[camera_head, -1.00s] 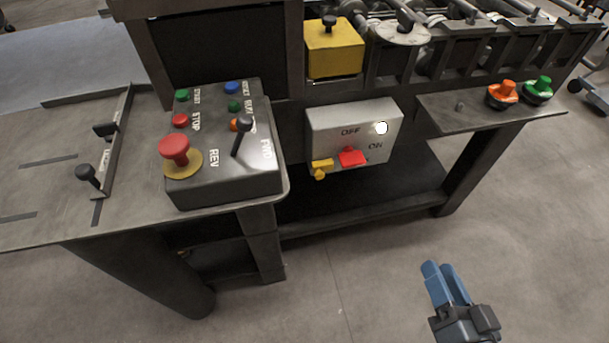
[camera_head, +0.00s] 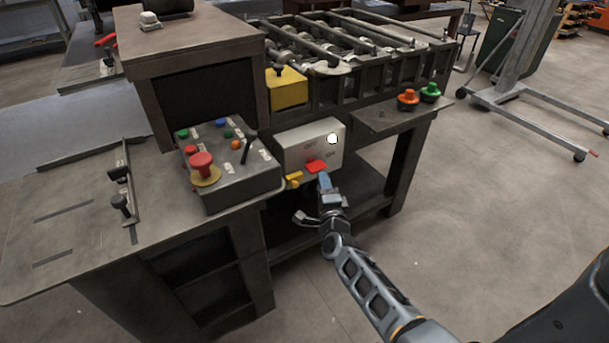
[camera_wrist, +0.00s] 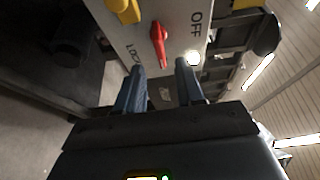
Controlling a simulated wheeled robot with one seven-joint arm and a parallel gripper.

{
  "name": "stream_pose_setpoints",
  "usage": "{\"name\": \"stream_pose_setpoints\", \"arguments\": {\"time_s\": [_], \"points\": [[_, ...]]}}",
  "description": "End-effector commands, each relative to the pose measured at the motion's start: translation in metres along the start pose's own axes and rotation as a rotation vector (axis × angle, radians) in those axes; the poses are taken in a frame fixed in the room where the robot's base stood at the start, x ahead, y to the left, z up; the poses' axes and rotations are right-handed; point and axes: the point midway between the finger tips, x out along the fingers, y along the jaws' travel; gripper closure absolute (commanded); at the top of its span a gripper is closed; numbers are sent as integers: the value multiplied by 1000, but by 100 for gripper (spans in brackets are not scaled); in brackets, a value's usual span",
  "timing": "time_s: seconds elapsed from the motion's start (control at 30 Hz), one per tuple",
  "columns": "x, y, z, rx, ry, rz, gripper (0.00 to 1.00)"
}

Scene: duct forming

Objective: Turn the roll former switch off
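The light grey switch box (camera_head: 328,152) is on the front of the roll former, with OFF and ON labels and a white round light. Its red switch handle (camera_head: 315,166) sits low on the box face; the handle also shows in the wrist view (camera_wrist: 158,42). In the wrist view the OFF label is right of the handle, and LOCK is at the left. My gripper (camera_head: 324,181) is just in front of the handle. In the wrist view my two blue fingers (camera_wrist: 160,66) are apart, with the handle ahead between their tips. I cannot tell whether they touch it.
A yellow lever (camera_head: 293,180) is on the box's lower left. The control panel (camera_head: 240,188) with a red stop knob (camera_head: 201,162) stands left of it. A small shelf (camera_head: 385,117) with orange and green buttons juts out to the right.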

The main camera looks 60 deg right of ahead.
Motion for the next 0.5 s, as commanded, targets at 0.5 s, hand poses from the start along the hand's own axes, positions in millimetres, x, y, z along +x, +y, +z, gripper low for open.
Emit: {"name": "stream_pose_setpoints", "arguments": {"time_s": [0.5], "points": [[67, 0, 0, -4, 0, -1, 63]]}}
